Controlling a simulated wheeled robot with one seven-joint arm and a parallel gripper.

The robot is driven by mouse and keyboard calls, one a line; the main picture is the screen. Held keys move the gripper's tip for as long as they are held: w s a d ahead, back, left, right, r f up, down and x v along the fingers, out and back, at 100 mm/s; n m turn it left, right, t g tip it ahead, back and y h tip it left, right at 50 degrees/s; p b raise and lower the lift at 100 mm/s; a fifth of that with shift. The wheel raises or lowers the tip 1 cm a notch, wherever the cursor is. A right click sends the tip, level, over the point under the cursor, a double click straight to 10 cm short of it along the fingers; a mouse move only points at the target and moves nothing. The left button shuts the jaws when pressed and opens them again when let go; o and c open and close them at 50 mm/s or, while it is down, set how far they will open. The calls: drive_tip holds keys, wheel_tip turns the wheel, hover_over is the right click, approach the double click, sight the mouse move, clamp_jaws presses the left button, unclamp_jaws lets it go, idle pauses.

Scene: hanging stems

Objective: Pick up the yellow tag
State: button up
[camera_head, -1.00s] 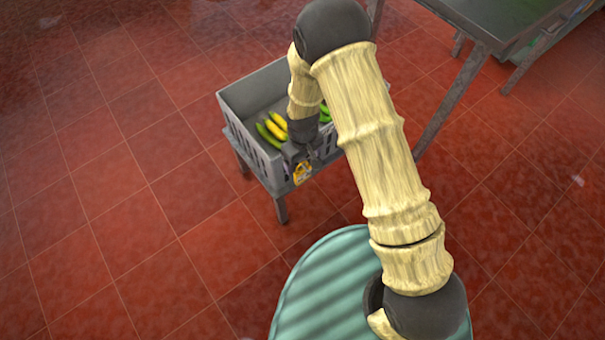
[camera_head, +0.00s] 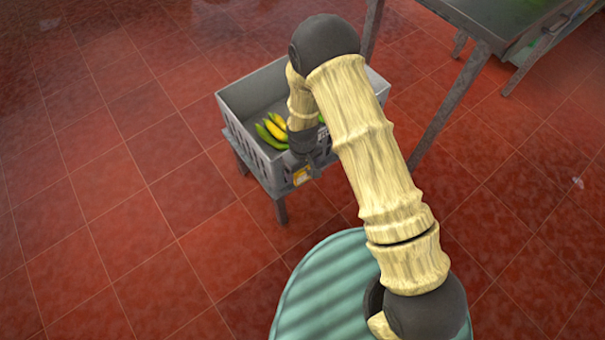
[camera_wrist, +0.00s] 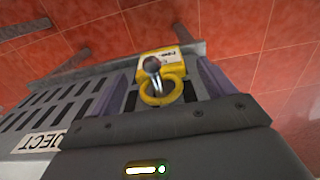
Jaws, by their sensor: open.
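The yellow tag (camera_wrist: 160,79) hangs by its ring from a metal peg with a round head, on the outside of the grey crate, in the wrist view. It carries a white label. It also shows in the head view (camera_head: 302,176) on the crate's near side. My gripper (camera_wrist: 166,84) is open, with one finger on each side of the tag and its ring. I cannot tell whether either finger touches it. In the head view my gripper (camera_head: 304,165) is at the crate's near side, partly hidden by my wrist.
The grey slatted crate (camera_head: 240,128) stands on a low stand and holds green and yellow bananas (camera_head: 277,127). A white sign reading "JECT" (camera_wrist: 39,142) is on the crate's wall. A metal table (camera_head: 500,20) stands at the upper right. The red tiled floor to the left is clear.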

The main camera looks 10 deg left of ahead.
drive_tip(key=c, duration=1.1)
drive_tip(key=shift+o, duration=0.2)
drive_tip(key=shift+r, duration=0.1)
drive_tip(key=shift+r, duration=0.25)
drive_tip(key=shift+r+p, duration=0.3)
drive_tip(key=shift+r, duration=0.2)
drive_tip(key=s+d, duration=1.1)
drive_tip(key=d, duration=0.2)
drive_tip(key=shift+s+d+p, duration=0.35)
drive_tip(key=shift+s+p, duration=0.05)
drive_tip(key=shift+p, duration=0.05)
drive_tip(key=shift+f, duration=0.1)
